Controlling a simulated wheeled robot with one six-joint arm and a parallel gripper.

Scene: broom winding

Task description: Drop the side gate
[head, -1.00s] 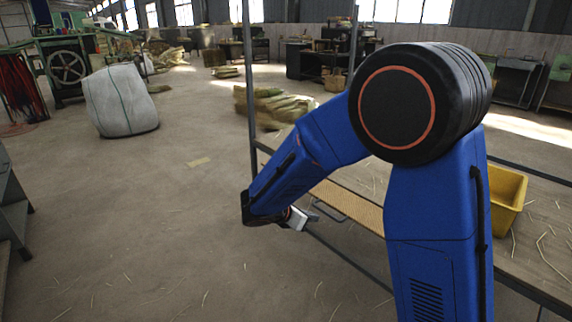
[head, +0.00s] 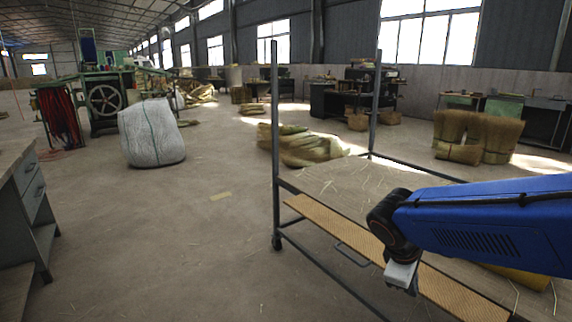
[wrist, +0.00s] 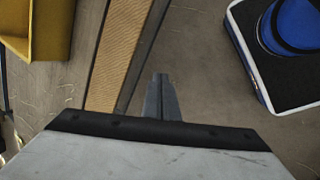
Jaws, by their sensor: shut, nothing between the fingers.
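The side gate (head: 325,222) is a long tan mesh panel along the near side of a metal cart, with a dark loop handle (head: 352,256) at its lower edge. In the wrist view the gate (wrist: 125,45) runs upward just left of my gripper (wrist: 161,80). My gripper shows in the head view (head: 402,280) in front of the gate's right part, partly covering it. Its fingers are together and empty. They look apart from the gate, though the exact gap is unclear. My arm hides part of the cart deck.
The cart deck (head: 335,182) has scattered straw and tall corner posts (head: 276,130). A yellow bin (wrist: 35,28) is on the cart. A grey drawer unit (head: 32,190) stands left and a white sack (head: 150,135) farther back. The floor left of the cart is open.

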